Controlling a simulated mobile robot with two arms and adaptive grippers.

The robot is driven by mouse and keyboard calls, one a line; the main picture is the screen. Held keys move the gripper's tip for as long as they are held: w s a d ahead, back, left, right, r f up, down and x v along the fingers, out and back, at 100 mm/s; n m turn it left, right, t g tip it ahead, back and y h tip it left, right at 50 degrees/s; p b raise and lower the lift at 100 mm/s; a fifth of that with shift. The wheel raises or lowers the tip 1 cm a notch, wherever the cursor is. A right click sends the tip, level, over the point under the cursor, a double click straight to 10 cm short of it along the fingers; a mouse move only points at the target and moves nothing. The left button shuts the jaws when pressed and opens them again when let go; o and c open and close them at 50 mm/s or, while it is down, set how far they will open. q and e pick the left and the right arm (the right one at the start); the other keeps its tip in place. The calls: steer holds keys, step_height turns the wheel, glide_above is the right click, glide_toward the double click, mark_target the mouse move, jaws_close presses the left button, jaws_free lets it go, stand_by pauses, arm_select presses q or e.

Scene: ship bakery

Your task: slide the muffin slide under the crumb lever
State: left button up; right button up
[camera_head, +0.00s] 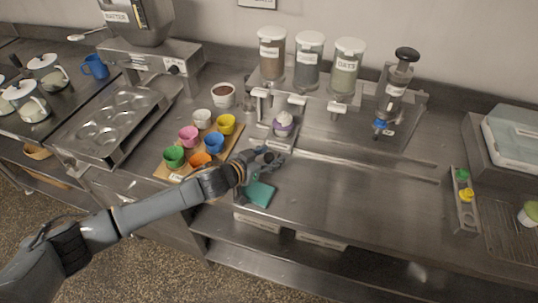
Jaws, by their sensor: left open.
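The muffin slide (281,137) sits at the left part of the steel rail, carrying a muffin in a purple cup (283,124). Three canisters stand above the rail: one with brown contents (271,60), one with dark grey contents (308,68) and one labelled OATS (346,72). Pale levers are below them: a left one (260,95), a middle one (299,106) and a right one (336,108). The muffin is between the left and middle levers; I cannot read which is the crumb lever. My left gripper (270,158) is open, just in front of the slide; contact cannot be told.
A wooden board (236,143) with several coloured cups lies left of the rail. A teal flat item (261,194) lies near the front edge below my gripper. A plunger device (395,88) stands right of the canisters.

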arm_select(q)
jaws_close()
steer(key=a+p, duration=0.1)
steer(key=a, duration=0.1)
steer(key=w+a, duration=0.1)
steer(key=a, duration=0.1)
steer(key=shift+w+r+p, duration=0.1)
steer(key=shift+w+p, duration=0.05)
steer(key=shift+p, duration=0.2)
steer(key=shift+w+a, duration=0.2)
steer(key=shift+a, duration=0.25)
jaws_free()
steer(key=shift+a, duration=0.1)
